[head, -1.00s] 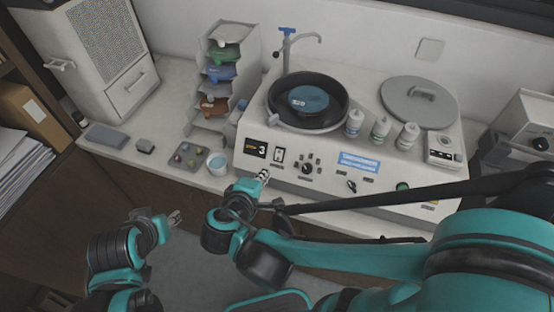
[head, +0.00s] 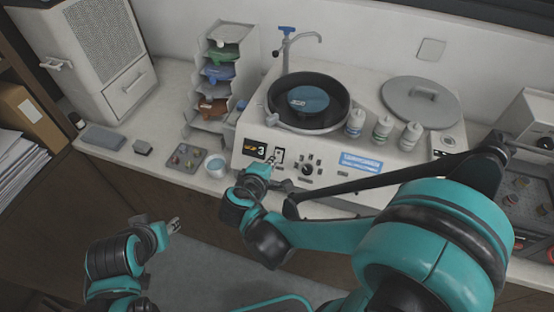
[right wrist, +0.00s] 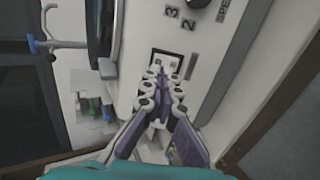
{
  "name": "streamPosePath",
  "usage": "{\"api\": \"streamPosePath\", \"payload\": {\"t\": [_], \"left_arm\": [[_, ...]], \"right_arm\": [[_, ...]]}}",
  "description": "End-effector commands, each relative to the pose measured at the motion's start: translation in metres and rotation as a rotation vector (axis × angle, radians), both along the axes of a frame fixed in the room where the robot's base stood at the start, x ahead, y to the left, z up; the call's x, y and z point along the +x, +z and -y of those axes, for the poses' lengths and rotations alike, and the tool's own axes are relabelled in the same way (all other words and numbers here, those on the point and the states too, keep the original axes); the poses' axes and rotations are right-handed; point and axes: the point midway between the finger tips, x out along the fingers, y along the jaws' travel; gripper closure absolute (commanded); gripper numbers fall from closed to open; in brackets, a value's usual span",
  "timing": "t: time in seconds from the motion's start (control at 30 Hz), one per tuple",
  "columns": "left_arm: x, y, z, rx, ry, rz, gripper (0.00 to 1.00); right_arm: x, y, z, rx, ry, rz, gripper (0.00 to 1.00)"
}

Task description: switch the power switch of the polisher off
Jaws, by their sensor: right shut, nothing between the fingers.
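The polisher (head: 400,170) is a white bench machine with a blue disc (head: 312,97) in a black bowl. Its power switch (head: 281,153) sits in a light plate with a dark frame on the front panel, right of the number 3 label. My right gripper (head: 269,164) is shut and empty, its fingertips right in front of the switch. In the right wrist view the fingertips overlap the lower part of the switch plate (right wrist: 168,58); contact and the rocker's position cannot be told. My left gripper (head: 174,226) is empty, low in front of the bench, apart from the polisher.
A dial (head: 307,169) is right of the switch. Several bottles (head: 382,129) and a grey lid (head: 419,103) stand on the machine. A cup (head: 216,166), a sample tray (head: 187,157) and a stacked rack (head: 213,85) are to its left.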

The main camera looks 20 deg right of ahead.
Motion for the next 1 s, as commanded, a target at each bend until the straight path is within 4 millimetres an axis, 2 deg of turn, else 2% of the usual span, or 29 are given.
{"api": "streamPosePath", "payload": {"t": [0.1, 0.3, 1.0], "left_arm": [[0.000, -0.009, 0.000, 0.000, 0.000, 0.000, 0.59], [0.000, -0.014, 0.000, 0.000, 0.000, 0.000, 0.59], [0.000, -0.017, 0.000, 0.000, 0.000, 0.000, 0.59]], "right_arm": [[0.016, -0.012, 0.011, 0.000, -0.004, 0.001, 1.00], [0.030, -0.021, 0.021, 0.000, 0.000, 0.000, 1.00], [0.040, -0.024, 0.027, 0.003, 0.000, -0.005, 1.00]]}}
